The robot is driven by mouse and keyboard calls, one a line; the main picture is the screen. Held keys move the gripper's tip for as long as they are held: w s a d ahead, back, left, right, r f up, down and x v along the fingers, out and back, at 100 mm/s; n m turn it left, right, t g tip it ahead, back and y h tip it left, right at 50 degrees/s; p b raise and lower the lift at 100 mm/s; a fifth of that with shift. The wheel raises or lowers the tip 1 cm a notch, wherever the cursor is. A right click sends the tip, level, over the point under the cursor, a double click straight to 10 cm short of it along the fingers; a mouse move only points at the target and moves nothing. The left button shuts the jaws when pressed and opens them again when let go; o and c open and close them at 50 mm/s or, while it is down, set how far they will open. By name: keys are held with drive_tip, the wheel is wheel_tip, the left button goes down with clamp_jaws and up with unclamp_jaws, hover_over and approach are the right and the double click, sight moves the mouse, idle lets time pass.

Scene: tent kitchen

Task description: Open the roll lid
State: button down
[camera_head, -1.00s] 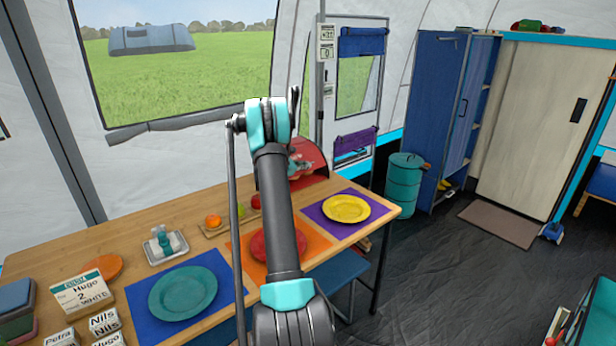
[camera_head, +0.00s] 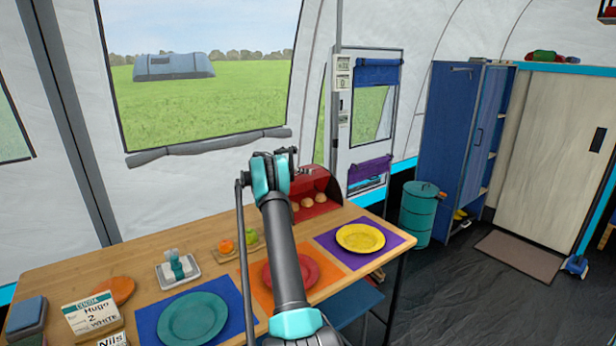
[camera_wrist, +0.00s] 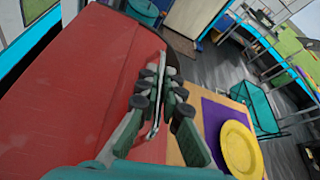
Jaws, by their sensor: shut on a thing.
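The red roll box (camera_head: 330,188) stands at the far end of the wooden table, and its front is open with several rolls (camera_head: 308,202) showing inside. In the wrist view its red lid (camera_wrist: 70,95) fills the left side. My gripper (camera_wrist: 160,88) is at the lid's edge, with its green fingers shut on the thin metal handle (camera_wrist: 157,118). In the head view my gripper is mostly hidden behind my arm, close to the top of the box.
A yellow plate (camera_head: 361,238) on a purple mat stands before the box; it also shows in the wrist view (camera_wrist: 240,150). Red and teal plates, a fruit tray (camera_head: 236,248) and a shaker tray (camera_head: 177,270) are on the table. A teal bin (camera_head: 418,213) stands beyond.

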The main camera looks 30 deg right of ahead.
drive_tip(key=shift+w, duration=0.3)
drive_tip(key=c, duration=1.7)
unclamp_jaws()
drive_tip(key=shift+a, duration=0.1)
drive_tip(key=v, duration=1.2)
drive_tip(key=shift+w, duration=0.1)
